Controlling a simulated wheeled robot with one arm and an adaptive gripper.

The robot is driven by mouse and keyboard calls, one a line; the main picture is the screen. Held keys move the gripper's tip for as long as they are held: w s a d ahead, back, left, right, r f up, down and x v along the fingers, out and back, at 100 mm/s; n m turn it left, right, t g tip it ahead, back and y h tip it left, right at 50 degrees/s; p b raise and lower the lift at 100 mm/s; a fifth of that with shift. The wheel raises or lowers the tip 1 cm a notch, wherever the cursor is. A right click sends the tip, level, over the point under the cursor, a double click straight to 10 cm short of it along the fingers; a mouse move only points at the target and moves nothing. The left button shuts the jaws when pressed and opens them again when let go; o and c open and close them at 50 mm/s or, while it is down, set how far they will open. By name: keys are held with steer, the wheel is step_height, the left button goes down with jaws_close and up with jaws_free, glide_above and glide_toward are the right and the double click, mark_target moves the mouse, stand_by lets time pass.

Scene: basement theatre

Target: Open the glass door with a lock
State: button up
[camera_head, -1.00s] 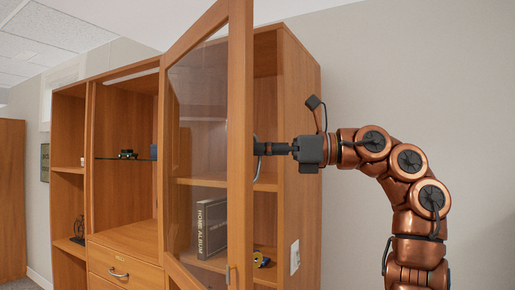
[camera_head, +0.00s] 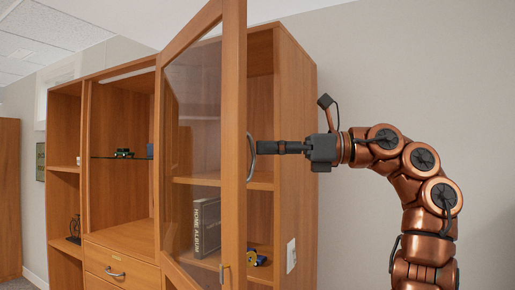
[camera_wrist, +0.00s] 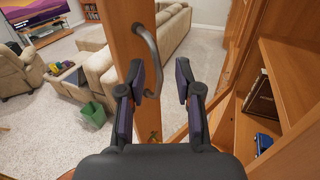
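The glass door (camera_head: 234,150) has a wooden frame and stands swung open from the cabinet. Its curved metal handle (camera_head: 251,158) is on the free edge; it also shows in the wrist view (camera_wrist: 151,48). A small brass-coloured lock or key (camera_head: 223,272) is low on the door frame. My gripper (camera_head: 262,147) is right beside the handle, level with its upper part. In the wrist view my gripper (camera_wrist: 160,80) is open, its two fingers apart. The handle's lower end is close to the left finger; I cannot tell whether they touch.
In the wrist view, a sofa (camera_wrist: 165,50), a green bin (camera_wrist: 92,112) and open carpet lie beyond.

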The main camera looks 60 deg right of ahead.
steer(key=shift+v, duration=2.2)
